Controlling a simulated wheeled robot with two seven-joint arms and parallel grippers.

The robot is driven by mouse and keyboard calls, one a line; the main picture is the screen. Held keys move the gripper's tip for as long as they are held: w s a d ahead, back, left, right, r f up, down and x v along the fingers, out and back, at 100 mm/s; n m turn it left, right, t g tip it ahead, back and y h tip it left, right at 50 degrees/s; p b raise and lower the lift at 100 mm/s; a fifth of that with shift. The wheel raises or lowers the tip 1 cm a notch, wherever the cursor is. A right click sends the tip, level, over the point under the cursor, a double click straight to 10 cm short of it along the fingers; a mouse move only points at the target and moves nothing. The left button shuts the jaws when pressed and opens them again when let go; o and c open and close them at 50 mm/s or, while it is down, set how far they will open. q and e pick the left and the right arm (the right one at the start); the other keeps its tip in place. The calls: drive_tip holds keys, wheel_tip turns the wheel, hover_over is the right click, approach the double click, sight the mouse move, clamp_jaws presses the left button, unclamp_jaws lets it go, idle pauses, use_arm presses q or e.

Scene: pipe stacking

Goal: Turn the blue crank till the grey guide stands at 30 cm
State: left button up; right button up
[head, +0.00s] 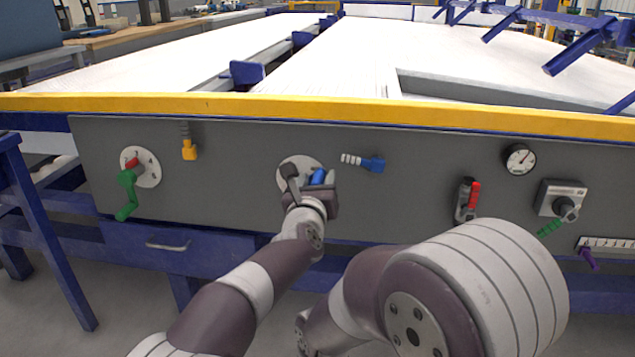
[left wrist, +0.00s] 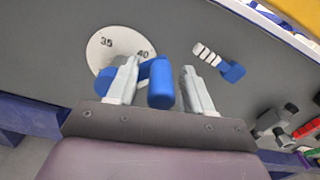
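The blue crank (left wrist: 160,84) is on the grey panel, in front of a white dial plate (left wrist: 107,50) marked 35 and 40. In the head view its blue handle (head: 318,177) is partly hidden by my left gripper (head: 310,180). In the left wrist view my left gripper (left wrist: 160,88) is open, with one finger on each side of the handle and gaps visible. A long grey bar (head: 500,92) lies on the white table top and may be the grey guide; I see no reading on it. My right gripper is not in view.
A green crank (head: 127,190) is at the panel's left. An orange fitting (head: 189,150) and a blue fitting (head: 374,164) flank the dial plate. A red-handled lever (head: 472,195), a gauge (head: 519,158) and a knob box (head: 560,198) are to the right. A yellow rail (head: 200,104) runs above.

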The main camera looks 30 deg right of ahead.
use_arm(q)
drive_tip(key=b+v, duration=0.9)
drive_tip(key=v, duration=0.3)
drive_tip(key=shift+s+a, duration=0.2)
drive_tip(key=shift+s, duration=0.1)
